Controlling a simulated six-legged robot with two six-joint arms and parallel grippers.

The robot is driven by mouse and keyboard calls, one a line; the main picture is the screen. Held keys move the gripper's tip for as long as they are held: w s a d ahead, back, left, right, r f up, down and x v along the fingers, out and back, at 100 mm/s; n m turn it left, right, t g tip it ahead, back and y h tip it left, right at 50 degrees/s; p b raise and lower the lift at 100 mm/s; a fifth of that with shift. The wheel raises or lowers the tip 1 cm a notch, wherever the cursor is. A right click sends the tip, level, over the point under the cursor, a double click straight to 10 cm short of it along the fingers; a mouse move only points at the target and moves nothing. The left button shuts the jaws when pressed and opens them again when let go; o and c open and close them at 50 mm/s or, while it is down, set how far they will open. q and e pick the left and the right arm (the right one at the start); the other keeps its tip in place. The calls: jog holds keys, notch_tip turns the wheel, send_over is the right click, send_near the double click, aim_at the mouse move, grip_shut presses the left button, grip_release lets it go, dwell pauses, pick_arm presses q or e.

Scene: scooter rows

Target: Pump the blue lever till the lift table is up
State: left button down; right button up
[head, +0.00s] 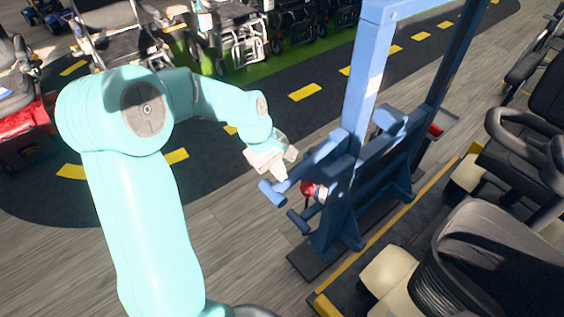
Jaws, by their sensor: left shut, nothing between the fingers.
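The blue lever (311,167) sticks out toward the left from the blue upright frame (362,90), ending in a thick grip. My left gripper (281,175) is shut and empty, with its fingertips right at the lever's outer end. I cannot tell whether they touch it. A dark platform with a yellow edge (390,232) lies low beside the frame, probably the lift table. Its height is hard to judge. My right gripper is not in view.
A red knob (308,188) and a lower blue bar (298,221) sit under the lever. A scooter with a dark seat (480,258) stands at the right. More scooters and walkers (235,38) line the back. The wooden floor left of the frame is clear.

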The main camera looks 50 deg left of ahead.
pick_arm(q)
jog(key=p+v, duration=0.1)
jog(key=v, duration=0.2)
jog(key=shift+d, duration=0.15)
jog(key=shift+s+r+b, duration=0.35)
jog(key=shift+s+r, duration=0.2)
jog(key=shift+s+a+r+n+g+p, duration=0.4)
jog(key=shift+s+a+r, duration=0.5)
jog(key=shift+r, duration=1.8)
jog(key=shift+s+a+r+n+g+p, duration=0.35)
jog(key=shift+s+a+r, duration=0.5)
jog(key=shift+r, duration=1.9)
jog(key=w+d+r+g+p, duration=0.1)
jog(key=w+r+g+p, duration=0.2)
jog(key=w+r+p, duration=0.4)
jog(key=w+m+p, duration=0.1)
jog(key=w+p, duration=0.2)
jog(key=shift+w+d+y, duration=0.2)
jog(key=shift+d+y, duration=0.1)
jog(key=shift+d, duration=0.1)
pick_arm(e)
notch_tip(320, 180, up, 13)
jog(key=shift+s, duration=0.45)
